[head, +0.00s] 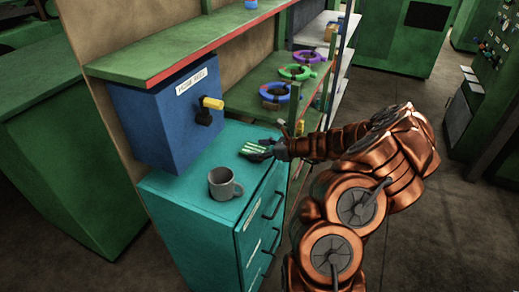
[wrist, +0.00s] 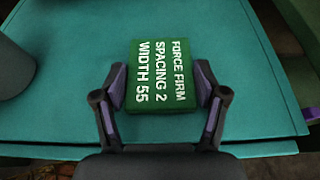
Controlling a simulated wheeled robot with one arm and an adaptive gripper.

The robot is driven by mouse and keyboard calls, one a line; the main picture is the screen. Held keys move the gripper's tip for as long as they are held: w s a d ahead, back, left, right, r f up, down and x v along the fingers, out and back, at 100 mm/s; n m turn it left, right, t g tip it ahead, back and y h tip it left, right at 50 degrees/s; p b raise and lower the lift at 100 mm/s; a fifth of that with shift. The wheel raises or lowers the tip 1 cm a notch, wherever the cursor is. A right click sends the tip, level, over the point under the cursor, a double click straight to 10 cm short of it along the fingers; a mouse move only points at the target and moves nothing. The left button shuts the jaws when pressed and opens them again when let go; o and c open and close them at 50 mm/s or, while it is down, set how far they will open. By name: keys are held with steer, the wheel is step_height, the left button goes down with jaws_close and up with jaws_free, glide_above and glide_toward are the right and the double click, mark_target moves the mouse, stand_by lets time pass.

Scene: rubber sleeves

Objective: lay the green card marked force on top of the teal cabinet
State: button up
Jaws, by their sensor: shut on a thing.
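The green card (wrist: 160,76) carries white text that reads "FORCE FIRM SPACING 2 WIDTH 55" in the wrist view. My gripper (wrist: 161,88) is shut on it, with one finger against each side. In the head view the card (head: 252,149) shows small and light green at the tip of my gripper (head: 262,148). The teal cabinet (head: 180,190) stands below, and the card is over the back right part of its top. I cannot tell whether the card touches the top or hangs just above it.
A grey mug (head: 222,184) stands on the cabinet top towards the front; its edge shows at left in the wrist view. A blue box (head: 160,110) with a yellow-tipped lever (head: 211,103) is behind. Green shelves (head: 190,50) hold coloured rings (head: 280,93). The top around the card is clear.

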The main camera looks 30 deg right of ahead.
steer(key=shift+f, duration=0.25)
steer(key=o, duration=1.1)
steer(key=shift+o, duration=0.2)
steer(key=shift+r, duration=0.15)
